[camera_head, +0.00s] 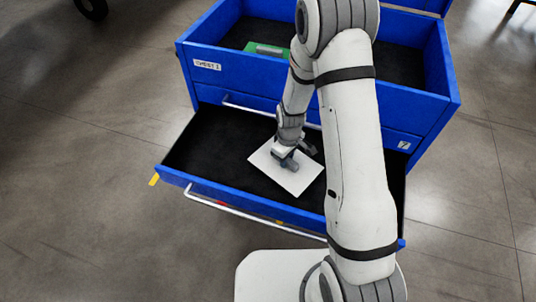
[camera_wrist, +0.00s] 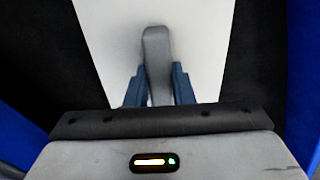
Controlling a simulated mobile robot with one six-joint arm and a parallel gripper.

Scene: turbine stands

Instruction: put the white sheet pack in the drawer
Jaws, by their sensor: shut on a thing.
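The white sheet pack (camera_head: 299,181) is a flat white rectangle inside the outline of the open drawer (camera_head: 205,150), turned at an angle to it. My gripper (camera_head: 285,160) is over the middle of the pack, shut on a grey upright grip on its top. In the wrist view the pack (camera_wrist: 205,45) spreads out beyond the fingers, and the blue fingertips (camera_wrist: 158,88) close on both sides of the grey grip. The drawer is blue with a black floor. I cannot tell whether the pack touches that floor.
The blue chest (camera_head: 207,66) stands behind the drawer, its top compartment open with a green item (camera_head: 255,47) inside. A silver handle bar (camera_head: 250,213) runs along the drawer front. Black drawer floor is bare left of the pack. My arm hides the drawer's right part.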

